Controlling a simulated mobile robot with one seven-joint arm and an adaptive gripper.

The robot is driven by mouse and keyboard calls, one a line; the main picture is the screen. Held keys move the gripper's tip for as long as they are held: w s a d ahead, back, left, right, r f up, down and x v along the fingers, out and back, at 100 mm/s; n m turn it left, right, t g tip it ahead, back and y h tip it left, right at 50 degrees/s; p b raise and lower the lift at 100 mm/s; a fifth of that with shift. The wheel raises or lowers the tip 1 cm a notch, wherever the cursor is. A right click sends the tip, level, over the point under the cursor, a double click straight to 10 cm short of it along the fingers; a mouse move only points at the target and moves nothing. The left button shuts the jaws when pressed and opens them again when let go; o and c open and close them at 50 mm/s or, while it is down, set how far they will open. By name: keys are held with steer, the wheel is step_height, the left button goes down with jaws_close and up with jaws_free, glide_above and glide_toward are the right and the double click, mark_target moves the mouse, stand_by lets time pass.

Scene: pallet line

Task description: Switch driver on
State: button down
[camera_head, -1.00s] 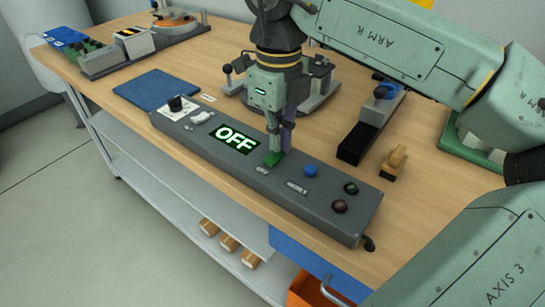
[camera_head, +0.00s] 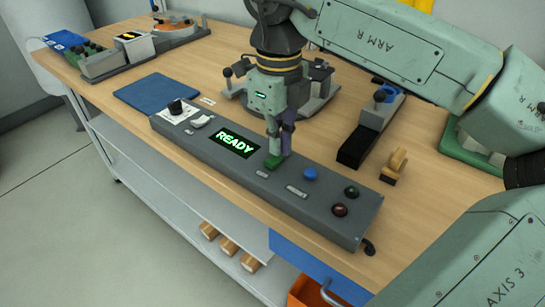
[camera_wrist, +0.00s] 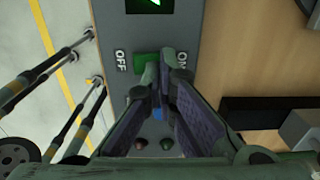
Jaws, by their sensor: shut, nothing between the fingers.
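The driver is a long grey control box (camera_head: 322,213) on the wooden bench. Its display (camera_head: 235,144) reads READY in green letters. A green switch (camera_head: 274,162) sits on its top, to the right of the display. In the wrist view this green switch (camera_wrist: 146,62) lies between the printed words OFF on the left and ON on the right. My gripper (camera_head: 280,152) is shut and empty, pointing down with its fingertips right at the switch. In the wrist view the fingertips (camera_wrist: 163,66) partly cover the switch's right end, so I cannot tell whether they touch it.
The box also carries a black knob (camera_head: 176,107), a white rocker (camera_head: 201,120), a blue button (camera_head: 309,174), and green and red buttons (camera_head: 340,209). A blue mat (camera_head: 157,91) lies behind it. A black-ended fixture (camera_head: 353,150) and a wooden piece (camera_head: 394,164) stand to the right.

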mark_target(277, 157)
steer(key=shift+r+p, duration=1.95)
steer(key=shift+r, duration=1.05)
